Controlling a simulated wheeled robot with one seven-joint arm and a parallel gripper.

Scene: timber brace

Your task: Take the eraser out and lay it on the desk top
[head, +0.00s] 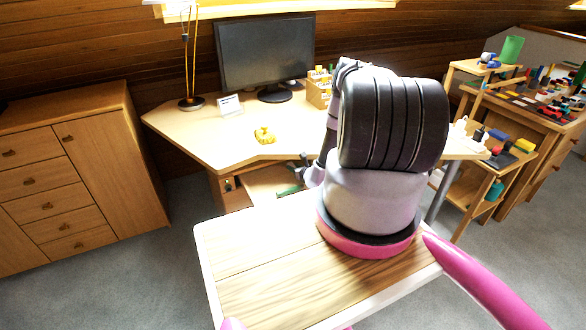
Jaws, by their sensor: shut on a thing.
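The desk (205,135) stands ahead with a light wooden top. Below its front edge, a light wooden part (262,181), perhaps an open drawer, sticks out. My gripper (299,172) is small and partly hidden by my own arm, at the right end of this part and below the desk top. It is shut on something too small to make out. A dark green thing (288,190) shows just below it; I cannot tell whether it is held. I cannot make out the eraser for certain.
On the desk are a yellow figure (264,135), a white card (230,105), a monitor (265,52), a lamp (191,102) and a wooden organiser (319,91). The desk top's front left is clear. A cabinet (85,170) stands left; a cluttered side table (545,112) stands right.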

